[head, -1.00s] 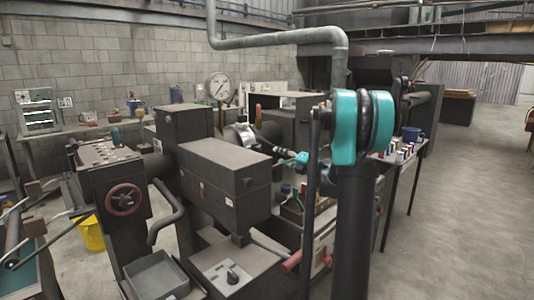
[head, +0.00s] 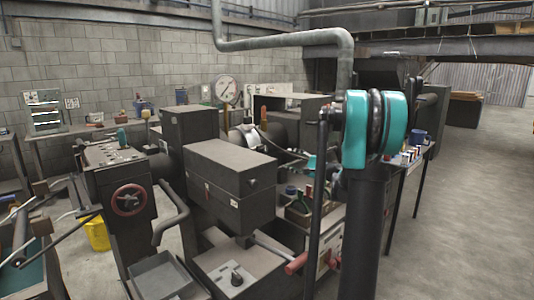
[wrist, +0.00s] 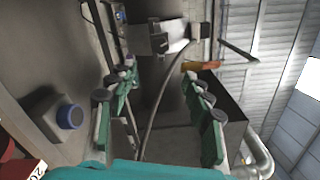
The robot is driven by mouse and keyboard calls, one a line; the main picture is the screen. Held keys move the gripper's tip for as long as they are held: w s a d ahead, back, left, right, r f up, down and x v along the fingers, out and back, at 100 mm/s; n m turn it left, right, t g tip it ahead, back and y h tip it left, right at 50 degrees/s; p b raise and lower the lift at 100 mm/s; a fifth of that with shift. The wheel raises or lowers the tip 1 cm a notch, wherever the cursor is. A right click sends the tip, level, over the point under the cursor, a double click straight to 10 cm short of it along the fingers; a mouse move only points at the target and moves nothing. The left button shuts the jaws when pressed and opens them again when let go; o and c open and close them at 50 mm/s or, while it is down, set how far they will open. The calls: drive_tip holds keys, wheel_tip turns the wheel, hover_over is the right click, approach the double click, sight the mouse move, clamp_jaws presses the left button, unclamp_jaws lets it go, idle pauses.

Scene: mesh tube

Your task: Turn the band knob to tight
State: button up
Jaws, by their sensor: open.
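A dark round knob (head: 237,277) sits on a grey plate on the low front box of the machine in the head view. In the wrist view, a knob with a blue ring (wrist: 70,117) stands out from a dark surface at the left. I cannot tell which is the band knob, and no tight mark is legible. My gripper (wrist: 158,72) is open and empty in the wrist view, its teal fingers well apart. The blue-ringed knob is to the left of the fingers, not between them. In the head view my arm mostly hides the gripper.
A red handwheel (head: 129,200) is at the front left of the machine, with a metal tray (head: 157,277) below. A red-gripped lever (head: 296,263) sticks out in front. A pressure gauge (head: 227,89) stands behind. The floor (head: 465,220) at the right is clear.

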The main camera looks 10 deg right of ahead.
drive_tip(key=n, duration=2.4)
approach(266, 151)
drive_tip(key=x, duration=0.9)
drive_tip(key=shift+a, duration=0.15)
drive_tip(key=c, duration=1.2)
drive_tip(key=shift+o, duration=0.2)
drive_tip(key=shift+m, duration=0.3)
drive_tip(key=shift+m, duration=0.4)
